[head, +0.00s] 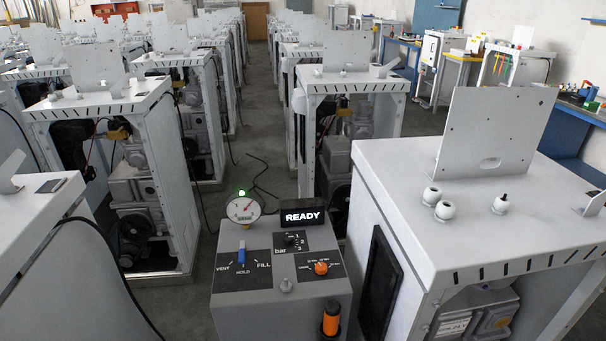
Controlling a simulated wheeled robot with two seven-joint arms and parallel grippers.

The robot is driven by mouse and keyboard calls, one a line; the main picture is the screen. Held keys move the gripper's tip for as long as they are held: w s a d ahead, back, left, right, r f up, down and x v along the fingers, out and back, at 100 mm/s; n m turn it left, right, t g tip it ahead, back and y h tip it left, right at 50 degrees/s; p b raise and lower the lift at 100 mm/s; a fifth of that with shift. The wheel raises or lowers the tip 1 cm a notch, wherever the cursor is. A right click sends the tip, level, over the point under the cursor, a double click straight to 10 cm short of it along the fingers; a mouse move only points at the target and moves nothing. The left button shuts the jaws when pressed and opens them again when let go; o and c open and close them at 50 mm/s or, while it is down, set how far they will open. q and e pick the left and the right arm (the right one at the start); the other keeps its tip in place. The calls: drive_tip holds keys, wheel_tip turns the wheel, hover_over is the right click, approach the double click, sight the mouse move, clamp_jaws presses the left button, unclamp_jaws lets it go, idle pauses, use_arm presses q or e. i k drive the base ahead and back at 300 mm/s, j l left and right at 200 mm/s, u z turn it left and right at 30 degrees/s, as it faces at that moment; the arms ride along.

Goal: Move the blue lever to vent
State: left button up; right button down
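The blue lever (242,252) stands on the sloped top of a grey control box (255,308) in the lower middle of the head view. VENT is printed to its left, HOLD just below it and FILL to its right. The lever looks upright, midway between VENT and FILL and in line with HOLD. A round gauge (243,209) with a lit green lamp (241,192) stands behind it. A black display (303,216) reads READY. Neither of my grippers shows in the head view.
The box also carries a black bar selector (289,240), an orange knob (321,268) and an orange cylinder (331,318) at its front. A white machine frame (400,170) stands close on the right, another frame (45,240) on the left. Rows of similar frames fill the back.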

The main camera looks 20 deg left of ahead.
sight(242, 249)
drive_tip(key=k+j+u, duration=0.15)
drive_tip(key=u, duration=0.9)
